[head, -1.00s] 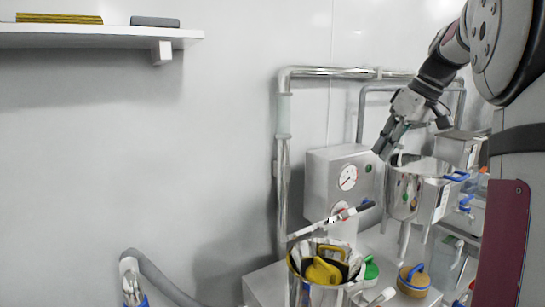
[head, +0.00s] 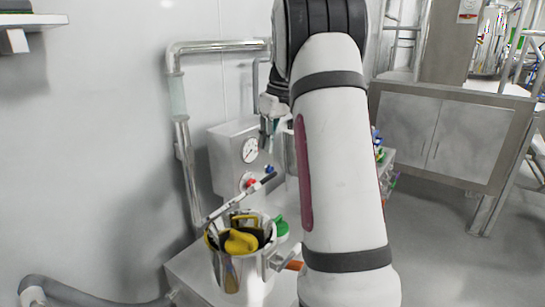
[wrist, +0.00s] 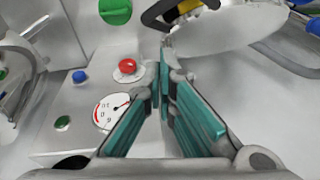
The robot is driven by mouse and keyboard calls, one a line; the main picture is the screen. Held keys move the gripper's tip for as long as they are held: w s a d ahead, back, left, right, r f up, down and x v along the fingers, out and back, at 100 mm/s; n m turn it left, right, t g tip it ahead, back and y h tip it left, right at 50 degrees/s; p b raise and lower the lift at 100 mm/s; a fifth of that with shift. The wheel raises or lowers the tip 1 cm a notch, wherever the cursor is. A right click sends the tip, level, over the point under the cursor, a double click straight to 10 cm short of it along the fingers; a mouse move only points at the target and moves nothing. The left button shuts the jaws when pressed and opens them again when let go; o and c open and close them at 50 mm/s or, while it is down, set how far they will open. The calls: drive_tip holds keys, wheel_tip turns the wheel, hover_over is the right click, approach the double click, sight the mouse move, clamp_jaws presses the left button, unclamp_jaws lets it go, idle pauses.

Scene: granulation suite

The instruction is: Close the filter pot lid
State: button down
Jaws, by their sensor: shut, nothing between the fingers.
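The steel filter pot (head: 229,272) stands at the lower middle of the head view, with yellow and black items showing at its open mouth. What looks like its lid (head: 228,207) is raised and tilted above the rim, seen nearly edge-on, with a dark handle at its upper right end. In the wrist view, the pale disc at upper right looks like this lid (wrist: 228,32), beyond my fingertips. My gripper (head: 268,140) is beside the gauge box, higher than the lid and apart from it. Its teal fingers (wrist: 163,75) are closed together and hold nothing.
The gauge box (head: 227,158) with a red knob (wrist: 127,68) is close beside my fingers. A steel pipe frame (head: 183,150) stands behind. A green cap (head: 281,229) lies right of the pot. My arm hides the bench's right side. A cabinet (head: 445,135) stands far right.

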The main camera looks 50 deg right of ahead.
drive_tip(key=shift+s+a+f+p, duration=0.15)
drive_tip(key=shift+s+f, duration=0.25)
drive_tip(key=shift+f, duration=0.3)
drive_tip(key=shift+s+d+f+p, duration=0.1)
drive_tip(key=shift+s+f+p, duration=0.2)
drive_tip(key=shift+f, duration=0.4)
drive_tip(key=shift+s+a+f+p, duration=0.1)
drive_tip(key=shift+s+f, duration=0.35)
drive_tip(key=shift+f, duration=0.25)
drive_tip(key=shift+s, duration=0.15)
drive_tip(key=shift+s+f+t, duration=0.3)
drive_tip(key=shift+s+f, duration=0.1)
drive_tip(key=shift+s, duration=0.2)
drive_tip(key=s+f+t+b, duration=0.1)
drive_tip(key=s+f+b, duration=0.1)
drive_tip(key=s+f, duration=0.2)
drive_tip(key=s+d+f+t+b, duration=0.1)
drive_tip(key=s+f, duration=0.3)
drive_tip(key=f, duration=0.6)
drive_tip(key=shift+d+f+t+y+b, duration=0.2)
drive_tip(key=shift+t+y+b, duration=0.1)
drive_tip(key=shift+t+b, duration=0.45)
drive_tip(key=shift+w+r, duration=0.1)
